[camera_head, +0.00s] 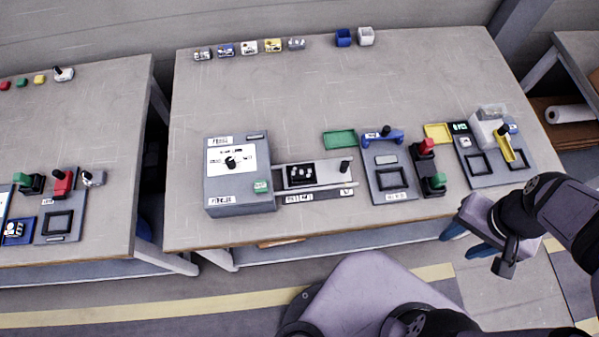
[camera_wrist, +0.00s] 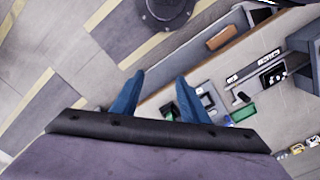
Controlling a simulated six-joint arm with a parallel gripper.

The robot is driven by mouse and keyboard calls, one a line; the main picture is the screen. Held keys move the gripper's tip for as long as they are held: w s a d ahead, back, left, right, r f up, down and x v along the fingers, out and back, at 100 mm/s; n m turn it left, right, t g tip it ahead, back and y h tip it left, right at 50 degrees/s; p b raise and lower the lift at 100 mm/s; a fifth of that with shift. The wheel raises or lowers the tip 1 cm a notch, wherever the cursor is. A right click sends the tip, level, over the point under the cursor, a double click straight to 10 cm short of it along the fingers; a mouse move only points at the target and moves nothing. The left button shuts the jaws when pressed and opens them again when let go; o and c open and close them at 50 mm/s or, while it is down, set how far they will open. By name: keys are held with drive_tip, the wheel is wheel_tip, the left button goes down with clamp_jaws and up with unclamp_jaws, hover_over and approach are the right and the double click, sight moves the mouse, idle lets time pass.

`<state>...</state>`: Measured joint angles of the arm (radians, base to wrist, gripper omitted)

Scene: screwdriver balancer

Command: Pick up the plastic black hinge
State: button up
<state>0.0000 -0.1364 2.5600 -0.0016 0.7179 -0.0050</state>
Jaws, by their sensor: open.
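I cannot make out a plastic black hinge for certain. Small bins at the back of the table hold parts too small to identify, among them a grey bin (camera_head: 202,54) and a yellow bin (camera_head: 273,45). A black tray (camera_head: 301,174) on the grey machine's slide holds small pale and dark parts. My gripper (camera_head: 467,241) is off the table's front edge at the right, apart from all of these. Its two blue fingers are spread and empty in the wrist view (camera_wrist: 160,79).
A blue bin (camera_head: 343,38) and a white bin (camera_head: 366,36) stand at the back. The table's middle is clear.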

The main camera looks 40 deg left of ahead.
idle(0.3)
drive_tip(key=o, duration=0.3)
